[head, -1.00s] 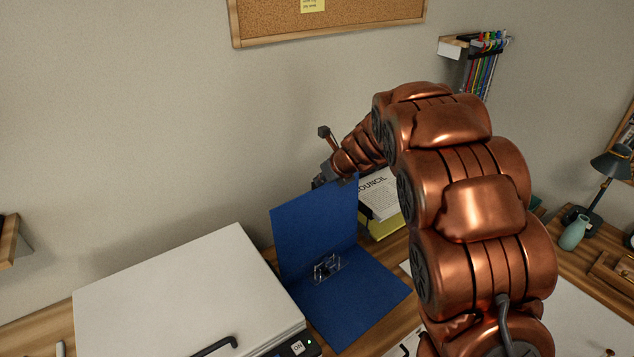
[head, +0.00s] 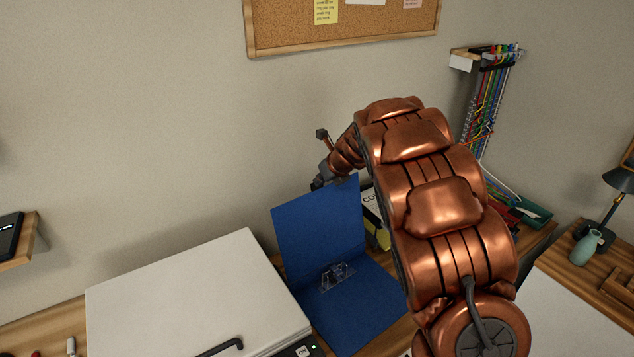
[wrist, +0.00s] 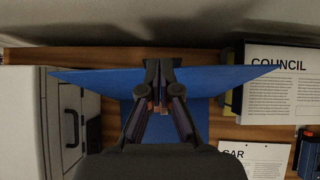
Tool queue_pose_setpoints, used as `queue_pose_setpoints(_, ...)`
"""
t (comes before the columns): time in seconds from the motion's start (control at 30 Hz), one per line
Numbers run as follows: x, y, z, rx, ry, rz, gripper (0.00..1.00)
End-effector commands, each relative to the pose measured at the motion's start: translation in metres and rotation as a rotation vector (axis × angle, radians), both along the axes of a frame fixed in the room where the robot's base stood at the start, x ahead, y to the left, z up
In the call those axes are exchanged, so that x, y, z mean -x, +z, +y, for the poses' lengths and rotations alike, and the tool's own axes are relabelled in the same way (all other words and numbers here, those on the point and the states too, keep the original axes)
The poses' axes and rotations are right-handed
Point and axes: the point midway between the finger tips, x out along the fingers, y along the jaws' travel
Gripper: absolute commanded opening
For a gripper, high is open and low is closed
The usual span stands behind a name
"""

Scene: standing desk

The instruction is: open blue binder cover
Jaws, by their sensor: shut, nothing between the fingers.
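The blue binder (head: 347,303) lies open on the desk, with a metal ring mechanism (head: 335,275) near its spine. Its cover (head: 318,225) stands nearly upright behind the mechanism, on the far side. In the wrist view my gripper (wrist: 160,105) is shut and empty, and the cover (wrist: 95,82) spreads to both sides behind the fingers. Whether the fingers touch the cover is hard to tell.
A white lidded machine (head: 200,295) with a dark handle stands just left of the binder. Papers headed COUNCIL (wrist: 278,65) and a yellow-green item (head: 378,232) are to the right. The wall (head: 160,120) is close behind. A lamp (head: 600,225) and green vase (head: 586,247) stand at far right.

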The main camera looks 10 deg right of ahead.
Motion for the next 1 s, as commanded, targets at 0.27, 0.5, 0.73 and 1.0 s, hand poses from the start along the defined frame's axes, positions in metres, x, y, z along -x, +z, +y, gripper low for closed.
queue_pose_setpoints(0.27,-0.002,0.0,-0.002,0.0,-0.004,-0.001,0.0)
queue_pose_setpoints(0.5,-0.002,0.0,-0.002,0.001,-0.003,-0.001,0.0)
queue_pose_setpoints(0.73,-0.004,0.004,-0.001,0.0,-0.002,-0.002,0.0)
queue_pose_setpoints(1.0,-0.016,0.03,0.01,0.003,0.004,-0.005,0.0)
